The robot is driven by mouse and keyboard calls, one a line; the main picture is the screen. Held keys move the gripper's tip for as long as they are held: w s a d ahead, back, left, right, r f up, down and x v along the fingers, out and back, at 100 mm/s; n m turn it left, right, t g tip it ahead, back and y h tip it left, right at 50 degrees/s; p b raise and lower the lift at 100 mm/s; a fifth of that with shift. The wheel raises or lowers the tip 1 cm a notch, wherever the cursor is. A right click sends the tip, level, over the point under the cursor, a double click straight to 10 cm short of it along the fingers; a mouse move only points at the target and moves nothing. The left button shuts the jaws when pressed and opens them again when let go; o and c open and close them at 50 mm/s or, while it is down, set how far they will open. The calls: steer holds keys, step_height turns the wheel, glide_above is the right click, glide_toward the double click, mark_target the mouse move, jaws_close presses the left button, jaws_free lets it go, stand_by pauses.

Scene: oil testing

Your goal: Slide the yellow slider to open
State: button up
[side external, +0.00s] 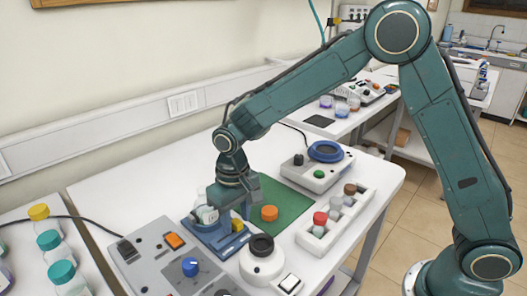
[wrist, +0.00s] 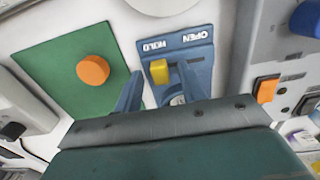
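The yellow slider (wrist: 159,71) is a small block on a blue base (wrist: 200,52) with OPEN and HOLD labels. In the wrist view it sits at the HOLD side of its slot. In the side view the yellow slider (side external: 237,225) shows at the right of the blue base (side external: 215,240), just below my gripper (side external: 238,205). In the wrist view my gripper (wrist: 162,75) is open, with one finger left of the slider and one right of it. I see a gap on both sides; the slot's lower part is hidden by the gripper.
An orange cap (side external: 269,213) lies on a green mat (side external: 292,204) beside the base. A white round device with a black top (side external: 262,260) stands close in front. A control panel with a blue knob (side external: 190,266) is at left; a white vial rack (side external: 355,218) is at right.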

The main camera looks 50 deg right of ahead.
mark_target(219, 242)
jaws_close()
steer(key=shift+a+r, duration=0.1)
steer(key=shift+a, duration=2.6)
steer(key=shift+c, duration=0.7)
jaws_free()
steer(key=shift+a, duration=0.1)
steer(key=shift+o, duration=0.7)
